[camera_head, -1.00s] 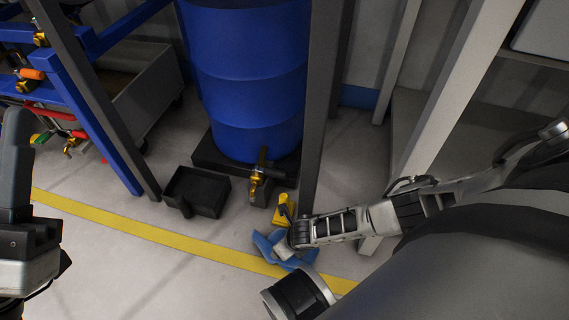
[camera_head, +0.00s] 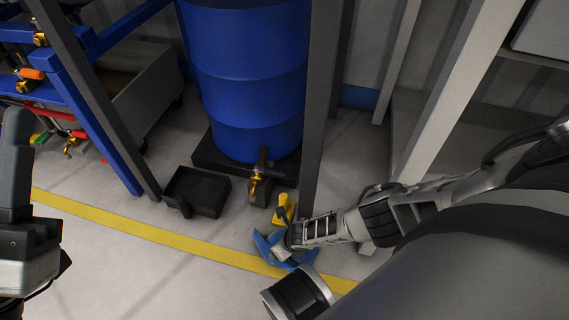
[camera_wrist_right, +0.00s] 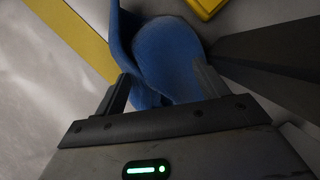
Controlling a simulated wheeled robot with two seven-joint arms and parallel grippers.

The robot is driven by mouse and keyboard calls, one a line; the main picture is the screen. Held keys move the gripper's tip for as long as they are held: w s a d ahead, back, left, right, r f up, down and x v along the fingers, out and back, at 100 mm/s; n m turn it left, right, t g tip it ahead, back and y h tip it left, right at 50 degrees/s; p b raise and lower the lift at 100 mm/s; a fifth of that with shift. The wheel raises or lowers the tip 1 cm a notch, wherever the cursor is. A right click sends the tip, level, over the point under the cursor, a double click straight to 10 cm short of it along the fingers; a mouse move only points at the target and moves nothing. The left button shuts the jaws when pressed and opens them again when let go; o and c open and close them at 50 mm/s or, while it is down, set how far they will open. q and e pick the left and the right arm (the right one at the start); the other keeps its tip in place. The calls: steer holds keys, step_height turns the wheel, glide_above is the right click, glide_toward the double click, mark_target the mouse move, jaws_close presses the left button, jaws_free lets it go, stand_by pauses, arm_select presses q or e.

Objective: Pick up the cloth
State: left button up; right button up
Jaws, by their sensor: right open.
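A blue cloth (camera_head: 274,246) lies crumpled on the floor beside the yellow line, near the foot of a dark post. My right gripper (camera_head: 290,243) reaches down over it from the right and hides part of it. In the right wrist view the cloth (camera_wrist_right: 167,55) lies between and beyond the two fingers of my right gripper (camera_wrist_right: 160,85), which stand apart. The contact between fingers and cloth is hard to tell. My left arm shows at the left edge of the head view, but its gripper fingers do not show.
A dark post (camera_head: 316,110) stands close to the cloth, and a yellow object (camera_head: 284,209) is just behind it. A blue drum (camera_head: 248,75) with a brass tap (camera_head: 260,172) stands behind. A black tray (camera_head: 197,191) lies to the left. The floor at front left is clear.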

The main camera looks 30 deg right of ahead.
steer(key=shift+c, duration=0.3)
